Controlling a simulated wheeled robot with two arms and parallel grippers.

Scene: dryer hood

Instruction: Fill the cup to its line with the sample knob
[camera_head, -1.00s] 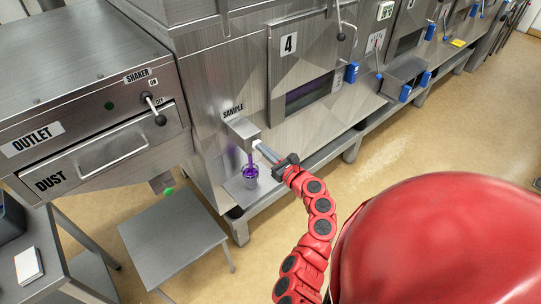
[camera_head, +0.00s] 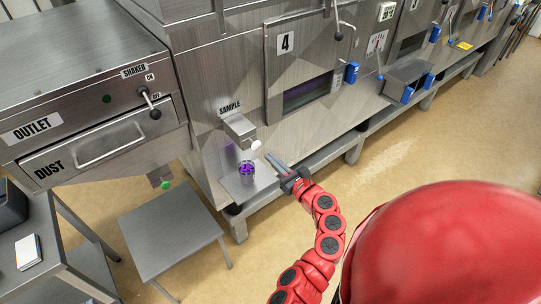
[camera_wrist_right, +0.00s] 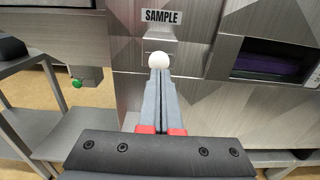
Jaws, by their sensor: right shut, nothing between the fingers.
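The sample spout (camera_head: 240,127) juts from the steel wall under the SAMPLE label. Its white round knob (camera_head: 256,145) shows at its right side, and also in the right wrist view (camera_wrist_right: 159,60). The clear cup (camera_head: 246,170) stands upright on a small steel shelf below the spout, with purple material in it. Its fill line is too small to make out. My right gripper (camera_head: 270,158) is shut and empty, its fingertips just right of and below the knob. In the right wrist view the fingertips point at the knob; whether they touch it I cannot tell. My left gripper is out of view.
A low grey stool (camera_head: 170,232) stands in front. The DUST drawer (camera_head: 100,148) and shaker lever (camera_head: 151,108) are at left. Open floor lies to the right.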

